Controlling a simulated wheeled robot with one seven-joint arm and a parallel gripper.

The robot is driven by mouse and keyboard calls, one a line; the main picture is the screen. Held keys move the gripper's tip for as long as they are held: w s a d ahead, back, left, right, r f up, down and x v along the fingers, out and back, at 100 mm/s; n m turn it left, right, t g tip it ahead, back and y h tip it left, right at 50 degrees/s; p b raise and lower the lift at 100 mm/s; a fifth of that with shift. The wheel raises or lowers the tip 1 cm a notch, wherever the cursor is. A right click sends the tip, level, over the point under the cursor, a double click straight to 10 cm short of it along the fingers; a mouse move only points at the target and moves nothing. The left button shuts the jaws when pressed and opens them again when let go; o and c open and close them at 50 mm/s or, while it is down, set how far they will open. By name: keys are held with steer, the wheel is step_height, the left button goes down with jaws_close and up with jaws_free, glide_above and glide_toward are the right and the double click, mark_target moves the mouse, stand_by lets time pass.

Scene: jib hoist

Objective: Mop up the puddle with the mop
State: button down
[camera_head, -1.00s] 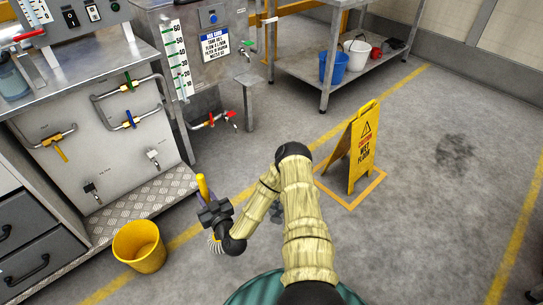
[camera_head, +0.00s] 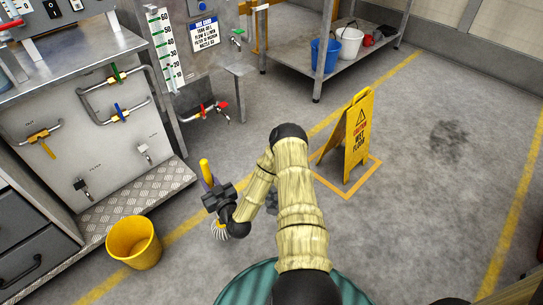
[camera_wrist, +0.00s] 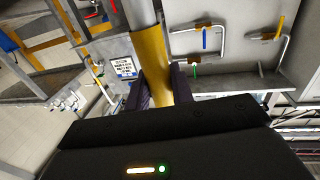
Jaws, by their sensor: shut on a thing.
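My gripper (camera_head: 210,190) is shut on the yellow grip of the mop (camera_head: 206,171), held in front of the steel cabinet. Pale mop strands (camera_head: 219,231) show just below my gripper, partly hidden by my arm; whether they touch the floor I cannot tell. In the wrist view, the dark fingers of my gripper (camera_wrist: 162,86) close around the yellow grip (camera_wrist: 151,52), with a grey pole running on from it. A dark, blotchy patch (camera_head: 449,142) lies on the grey floor at the right, beyond the warning sign; whether it is wet I cannot tell.
A yellow wet-floor sign (camera_head: 358,135) stands inside a yellow floor outline, right of my arm. A yellow bucket (camera_head: 133,243) stands at the lower left by the cabinet step (camera_head: 130,208). A shelf rack (camera_head: 335,62) holds buckets at the back. Floor on the right is largely clear.

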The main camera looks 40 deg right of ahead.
steer(key=s+d+m+h+b, duration=0.1)
steer(key=d+h+b, duration=0.3)
steer(key=d, duration=2.1)
steer(key=m+b, duration=0.1)
steer(key=b, duration=0.2)
steer(key=shift+s+d+m+b, duration=0.15)
steer(key=shift+d+m+b, duration=0.15)
